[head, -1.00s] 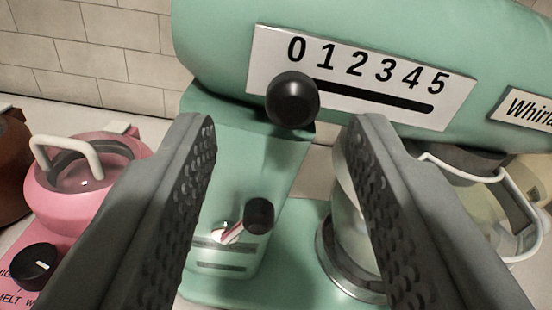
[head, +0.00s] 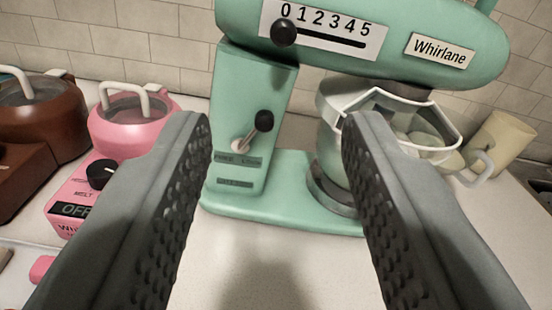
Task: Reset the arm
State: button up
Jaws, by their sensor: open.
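My gripper (head: 276,125) is open and empty, its two grey textured fingers spread wide in the foreground. Beyond it stands a green stand mixer (head: 228,120) labelled "Whirlane". The black speed knob (head: 284,33) sits at the left end of its slot, under the 0 of the number plate (head: 325,28). A lever with a black tip (head: 263,121) sits on the mixer's column, angled up to the right. No finger appears to touch the mixer. The right finger hides part of the bowl and base.
A pink melting pot (head: 132,128) with an "OFF" label and a brown pot (head: 45,115) stand at left. A cream jug (head: 503,140) stands at right. The white counter (head: 265,270) in front is clear.

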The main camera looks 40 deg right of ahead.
dwell(0.3)
jog(key=s+d+n+g+y, duration=0.1)
jog(key=s+d+y, duration=0.3)
jog(key=s, duration=0.7)
jog(key=s+d+n+g+y, duration=0.15)
jog(key=s+d, duration=0.35)
jog(key=s, duration=0.5)
jog(key=s+d+f+n+t+y, duration=0.1)
jog(key=s+f+t+y, duration=0.1)
jog(key=s, duration=1.5)
jog(key=s+d+f+n+t+y, duration=0.1)
jog(key=s+d+f+t+y, duration=0.1)
jog(key=s, duration=1.6)
notch_tip(320, 180, down, 3)
jog(key=shift+s+d+r+t+y, duration=0.2)
jog(key=shift+s+t+y, duration=0.1)
jog(key=shift+t+y, duration=0.3)
jog(key=shift+n, duration=0.25)
jog(key=shift+c, duration=0.2)
